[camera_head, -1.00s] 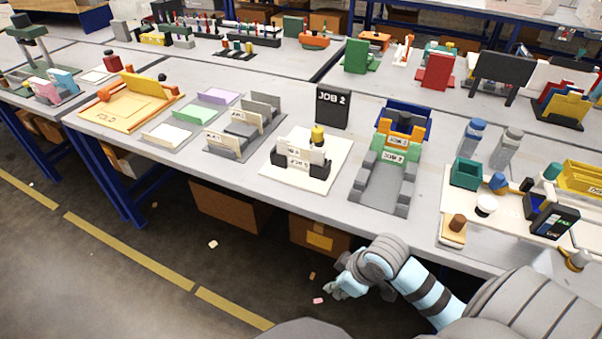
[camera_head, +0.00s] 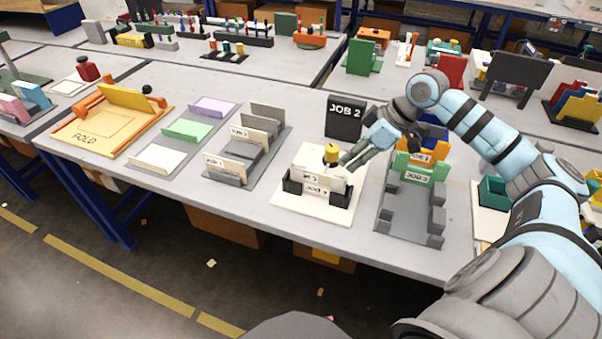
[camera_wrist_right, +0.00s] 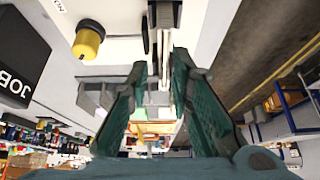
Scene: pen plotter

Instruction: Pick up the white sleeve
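The white sleeve (camera_head: 316,176) stands upright between black holders on a cream base plate (camera_head: 345,211) in the head view. A small label shows on its front. In the right wrist view, thin white upright edges, apparently the sleeve (camera_wrist_right: 166,82), show between the fingers. My right gripper (camera_head: 346,161) is at the sleeve's right end, beside the yellow-topped post (camera_head: 331,152). In the wrist view my right gripper (camera_wrist_right: 160,62) is open, with one teal finger on each side of the white edges. Contact cannot be told. My left gripper is not in view.
A black JOB 2 sign (camera_head: 345,117) stands just behind the base plate. A grey fixture with green and orange parts (camera_head: 410,205) is close on the right. A grey rack with cards (camera_head: 240,150) is on the left. Bare table lies between them.

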